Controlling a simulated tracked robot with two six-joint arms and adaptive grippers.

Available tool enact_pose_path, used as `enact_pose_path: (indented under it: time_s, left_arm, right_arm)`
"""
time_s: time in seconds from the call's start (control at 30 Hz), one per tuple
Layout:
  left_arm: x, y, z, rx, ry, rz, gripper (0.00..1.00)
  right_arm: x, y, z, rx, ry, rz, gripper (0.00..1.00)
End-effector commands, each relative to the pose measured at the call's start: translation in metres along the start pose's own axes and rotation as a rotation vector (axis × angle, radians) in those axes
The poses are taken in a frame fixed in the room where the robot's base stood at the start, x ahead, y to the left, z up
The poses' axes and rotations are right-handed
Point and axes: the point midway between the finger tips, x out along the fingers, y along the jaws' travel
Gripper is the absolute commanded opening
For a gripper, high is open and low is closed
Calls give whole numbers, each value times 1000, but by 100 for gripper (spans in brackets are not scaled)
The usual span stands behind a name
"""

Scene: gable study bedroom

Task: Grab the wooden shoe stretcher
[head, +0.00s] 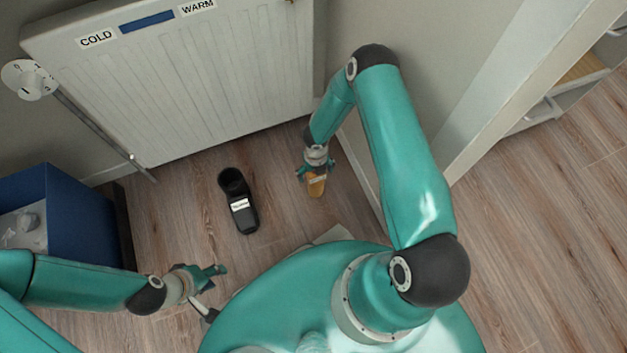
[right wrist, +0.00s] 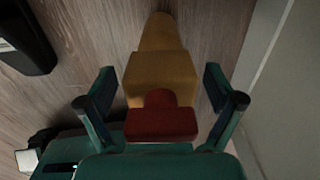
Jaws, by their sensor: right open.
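The wooden shoe stretcher (head: 317,187) is on the floor near the wall, partly hidden under my right gripper (head: 316,174) in the head view. In the right wrist view its yellow-brown wooden body (right wrist: 161,75) points away from me and its red-brown end (right wrist: 161,118) is nearest. My right gripper (right wrist: 162,106) is open, with one finger on each side of the stretcher and gaps visible between fingers and wood. My left gripper (head: 214,290) is at the lower left, looks open and empty, and is well away from the stretcher.
A black shoe (head: 246,222) with a white label stands on the floor left of the stretcher. A white radiator (head: 180,90) is behind, with a valve knob (head: 29,80) and pipe. A blue box (head: 75,215) is at the left. The wall and its skirting run close right of the stretcher.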

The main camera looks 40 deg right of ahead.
Motion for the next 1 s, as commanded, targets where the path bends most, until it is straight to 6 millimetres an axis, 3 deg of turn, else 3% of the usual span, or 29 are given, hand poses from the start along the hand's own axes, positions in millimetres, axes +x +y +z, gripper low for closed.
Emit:
enact_pose_path:
  time_s: [0.13,0.7,1.0]
  left_arm:
    - [-1,0,0,0,0,0,40]
    - [-1,0,0,0,0,0,40]
    - [-1,0,0,0,0,0,40]
  right_arm:
    - [-1,0,0,0,0,0,92]
    - [-1,0,0,-2,0,0,0]
    - [-3,1,1,-2,-2,0,0]
